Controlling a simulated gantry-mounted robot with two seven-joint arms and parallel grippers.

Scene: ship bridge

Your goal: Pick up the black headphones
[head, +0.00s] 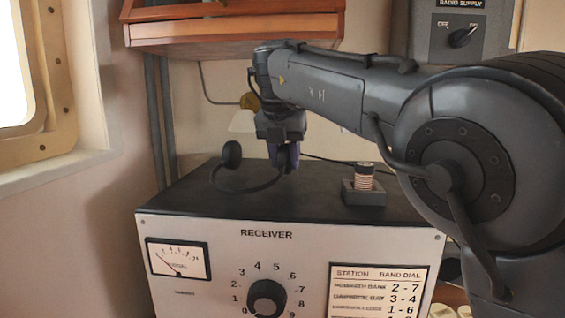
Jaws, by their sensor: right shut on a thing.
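The black headphones (232,153) are on top of the receiver (290,233), towards its back left. One round ear cup shows at the left, and the thin headband curves down and right to my right gripper (285,155). My right gripper points down and is shut on the headphones at their right ear cup, which its fingers partly hide. I cannot tell whether the headphones still touch the receiver's top. My left gripper is not in view.
A small coil on a dark base (364,185) stands on the receiver to the right of the headphones. A wooden shelf (235,28) hangs above. A radio supply box (460,30) is on the wall at the upper right. A window (40,80) is at the left.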

